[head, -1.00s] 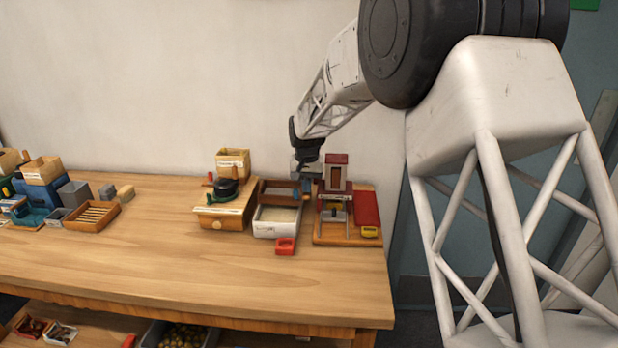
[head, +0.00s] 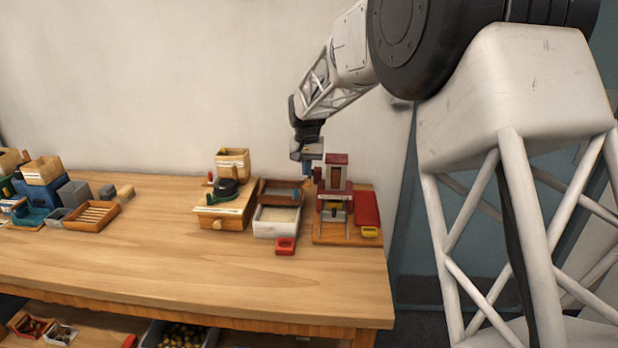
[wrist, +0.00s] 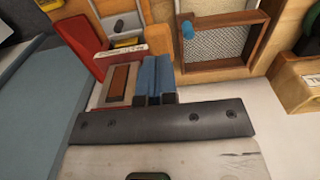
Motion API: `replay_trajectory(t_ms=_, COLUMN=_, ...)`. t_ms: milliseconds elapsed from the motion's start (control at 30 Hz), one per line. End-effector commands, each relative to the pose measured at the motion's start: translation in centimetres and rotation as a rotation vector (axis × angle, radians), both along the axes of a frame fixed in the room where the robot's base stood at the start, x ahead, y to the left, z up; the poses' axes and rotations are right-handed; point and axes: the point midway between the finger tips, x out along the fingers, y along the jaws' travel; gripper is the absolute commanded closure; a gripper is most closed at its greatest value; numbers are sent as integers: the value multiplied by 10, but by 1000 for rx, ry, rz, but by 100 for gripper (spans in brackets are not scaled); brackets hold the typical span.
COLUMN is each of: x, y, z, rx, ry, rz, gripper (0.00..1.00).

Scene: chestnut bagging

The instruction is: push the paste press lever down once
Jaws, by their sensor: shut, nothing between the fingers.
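The paste press (head: 337,160) is a red and wooden frame on a wooden base at the right end of the table. In the wrist view, its top (wrist: 120,83) lies just left of my fingers. A blue knob (wrist: 187,30) shows beyond my fingertips, over the mesh tray; it looks like the lever's end, but its link to the press is unclear. It shows small in the head view (head: 297,193). My gripper (head: 307,170) is shut and empty, with its blue fingers (wrist: 154,68) together, above the press's left side.
A brown mesh tray (wrist: 243,12) and a white bin (head: 262,229) stand left of the press. A red block (head: 285,246) lies in front. A red panel (head: 367,208) and a yellow item (head: 369,232) are right of it. The table's front middle is clear.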

Motion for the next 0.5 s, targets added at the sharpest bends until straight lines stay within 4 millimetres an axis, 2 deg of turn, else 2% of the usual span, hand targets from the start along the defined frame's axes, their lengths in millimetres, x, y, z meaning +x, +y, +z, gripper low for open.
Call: replay_trajectory(t_ms=500, x=0, y=0, z=5, rx=0, ry=-1, rz=0, gripper=100)
